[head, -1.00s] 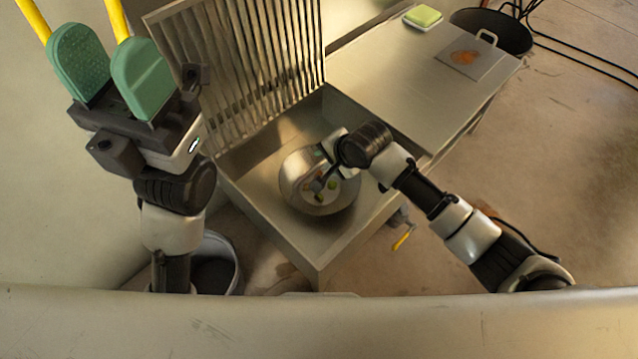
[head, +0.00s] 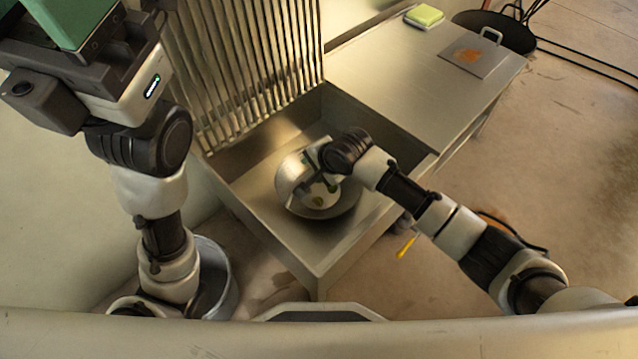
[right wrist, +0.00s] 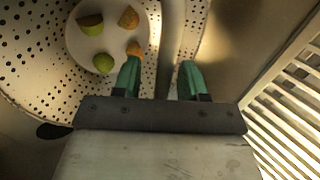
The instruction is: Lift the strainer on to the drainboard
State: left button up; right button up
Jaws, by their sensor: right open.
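The strainer (head: 291,182), a perforated metal bowl, sits in the sink basin (head: 320,254). It also shows in the right wrist view (right wrist: 40,98), with several green and orange pieces (right wrist: 103,62) on a pale round patch at its bottom. My right gripper (right wrist: 160,78) is open at the strainer, its green fingers on either side of the rim area; I cannot tell if they touch it. In the head view the arm partly hides the strainer. The drainboard (head: 400,85) is the flat metal top right of the basin. My left gripper (head: 75,15) is cut off at upper left, fingertips out of view.
A slatted metal rack (head: 240,70) stands upright behind the basin. A green sponge (head: 424,16) and a handled plate with an orange stain (head: 470,55) lie on the drainboard. A yellow-handled valve (head: 405,247) hangs at the basin's right. A bucket (head: 222,285) stands below left.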

jog(key=shift+c, duration=0.4)
grip_shut()
jog(key=shift+r, duration=0.1)
